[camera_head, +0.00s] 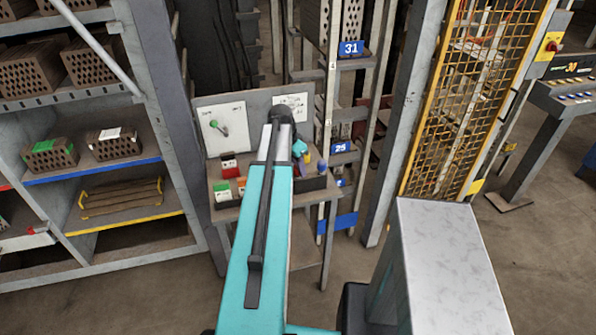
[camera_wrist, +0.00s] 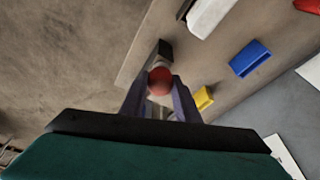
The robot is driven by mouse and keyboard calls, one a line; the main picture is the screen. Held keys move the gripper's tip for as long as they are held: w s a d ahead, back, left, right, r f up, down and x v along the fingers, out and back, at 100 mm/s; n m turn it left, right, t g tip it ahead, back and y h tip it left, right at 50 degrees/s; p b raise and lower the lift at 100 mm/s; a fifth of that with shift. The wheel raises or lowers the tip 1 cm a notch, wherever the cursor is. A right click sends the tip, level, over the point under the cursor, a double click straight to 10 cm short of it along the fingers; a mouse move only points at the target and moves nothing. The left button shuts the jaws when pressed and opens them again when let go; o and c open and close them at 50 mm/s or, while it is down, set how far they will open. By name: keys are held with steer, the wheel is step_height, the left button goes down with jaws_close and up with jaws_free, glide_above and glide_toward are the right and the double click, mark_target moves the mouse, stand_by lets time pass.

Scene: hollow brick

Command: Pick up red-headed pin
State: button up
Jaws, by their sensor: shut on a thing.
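The red-headed pin (camera_wrist: 159,80) shows in the wrist view as a round red head between the two fingers of my gripper (camera_wrist: 158,92). My gripper is shut on it. A pale part with a dark end shows just beyond the red head; I cannot tell if it belongs to the pin. In the head view my arm reaches to the small workbench (camera_head: 226,204), and its own links hide the fingers and the red-headed pin.
A green-headed pin (camera_head: 214,124) is on the upright panel (camera_head: 240,106) behind the bench. Small coloured items lie on the bench, including a blue one (camera_wrist: 250,58) and a yellow one (camera_wrist: 204,98) in the wrist view. A brick shelf (camera_head: 120,170) stands left, a yellow mesh guard (camera_head: 470,95) right.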

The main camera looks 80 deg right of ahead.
steer(key=shift+r+b, duration=1.7)
steer(key=shift+r, duration=3.3)
steer(key=shift+w, duration=0.1)
